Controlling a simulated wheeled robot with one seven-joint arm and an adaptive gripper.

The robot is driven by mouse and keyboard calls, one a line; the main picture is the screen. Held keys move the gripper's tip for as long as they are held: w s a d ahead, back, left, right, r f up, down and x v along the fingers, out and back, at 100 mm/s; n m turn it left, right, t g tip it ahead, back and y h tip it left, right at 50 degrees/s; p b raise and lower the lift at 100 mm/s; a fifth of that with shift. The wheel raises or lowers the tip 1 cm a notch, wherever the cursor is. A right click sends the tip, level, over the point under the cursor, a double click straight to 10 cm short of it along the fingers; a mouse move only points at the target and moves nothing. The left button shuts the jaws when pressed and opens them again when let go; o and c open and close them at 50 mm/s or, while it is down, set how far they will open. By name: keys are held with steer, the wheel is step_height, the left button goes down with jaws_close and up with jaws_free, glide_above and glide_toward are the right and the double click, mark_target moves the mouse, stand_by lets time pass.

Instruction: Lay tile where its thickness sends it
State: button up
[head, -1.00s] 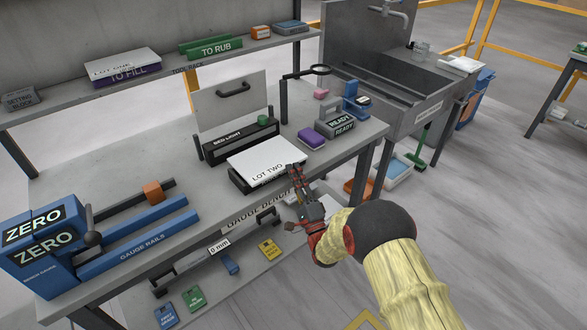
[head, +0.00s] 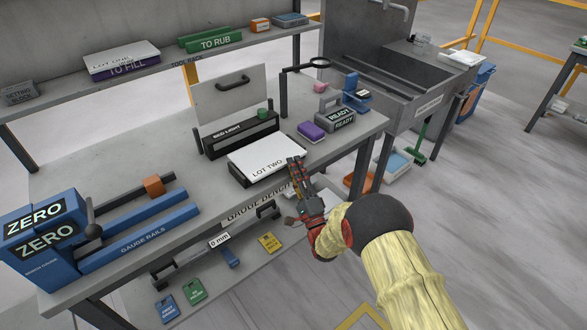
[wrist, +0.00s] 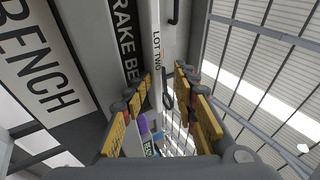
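A white flat tile lettered LOT TWO (head: 262,156) lies on a dark stand on the bench. It shows nearly edge-on in the wrist view (wrist: 157,62), with its lettering along the edge. My gripper (head: 294,166) is at the tile's right front side, fingertips close to its edge. In the wrist view my gripper (wrist: 166,85) is open, with yellow-padded fingers apart and the tile's edge showing beyond and between them. I cannot tell whether a finger touches it. Blue gauge rails (head: 150,240) marked ZERO stand at the bench's left.
A shelf holds a LOT ONE tile (head: 122,58) on a purple TO FILL stand (head: 125,73) and a green TO RUB stand (head: 215,42). Right of the tile are a purple block (head: 311,132) and a grey READY holder (head: 337,118).

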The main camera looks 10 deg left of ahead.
steer(key=v, duration=1.2)
step_height(320, 180, down, 17)
steer(key=w+n+g+h, duration=0.1)
steer(key=n+g+h, duration=0.4)
steer(key=n+g, duration=0.1)
steer(key=s+d+f+n+g+h, duration=0.2)
steer(key=s+d+n+g+h, duration=0.3)
steer(key=d, duration=0.4)
steer(key=s+d+r+n+g+h+p, duration=0.1)
steer(key=s+d+r+g+p, duration=0.1)
steer(key=s+d+r, duration=0.5)
steer(key=s+d+r+n+g+h+p, duration=0.1)
steer(key=s+d+r+g, duration=0.15)
steer(key=s+r, duration=0.8)
steer(key=s+d+r+n+g+h+p, duration=0.1)
steer(key=s+d+r+g+h+p, duration=0.3)
steer(key=r, duration=0.9)
steer(key=s+d+r+t+y, duration=0.1)
steer(key=s+d+r+t, duration=0.1)
steer(key=r, duration=0.5)
steer(key=s+d+r+m+t+y, duration=0.1)
steer(key=s+d+r+t, duration=0.1)
steer(key=r, duration=0.6)
steer(key=shift+s+m+t, duration=0.3)
steer(key=shift+s+t, duration=0.45)
steer(key=shift+t, duration=0.1)
steer(key=shift+d+r, duration=0.1)
